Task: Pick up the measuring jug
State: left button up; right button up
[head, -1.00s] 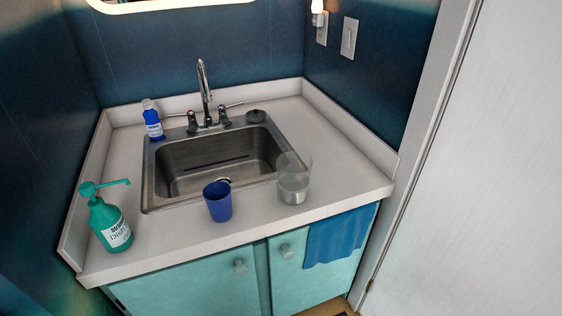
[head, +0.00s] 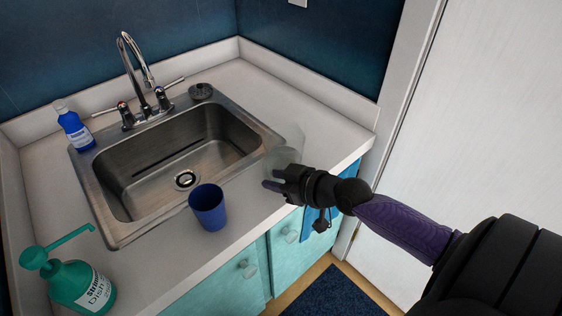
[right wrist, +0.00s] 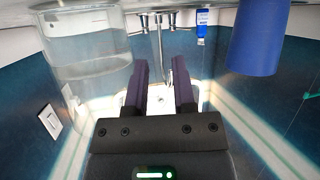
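The measuring jug is a clear, see-through vessel (head: 284,156) on the counter by the sink's right front corner. In the head view my right gripper (head: 268,180) is in front of it and hides its lower part. In the right wrist view the jug (right wrist: 88,55) stands left of both fingers, not between them. My right gripper's fingers (right wrist: 160,85) are apart with nothing between them. I cannot tell whether a finger touches the jug. My left gripper is not in view.
A blue cup (head: 208,207) stands on the counter (head: 246,199) left of the jug. The sink (head: 180,160) and faucet (head: 146,85) are behind. A green soap pump bottle (head: 72,282) and a blue bottle (head: 74,127) stand at left. A wall (head: 372,62) rises behind the counter's right side.

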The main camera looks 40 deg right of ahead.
jog(key=shift+x, duration=1.2)
grip_shut()
jog(key=shift+d, duration=0.1)
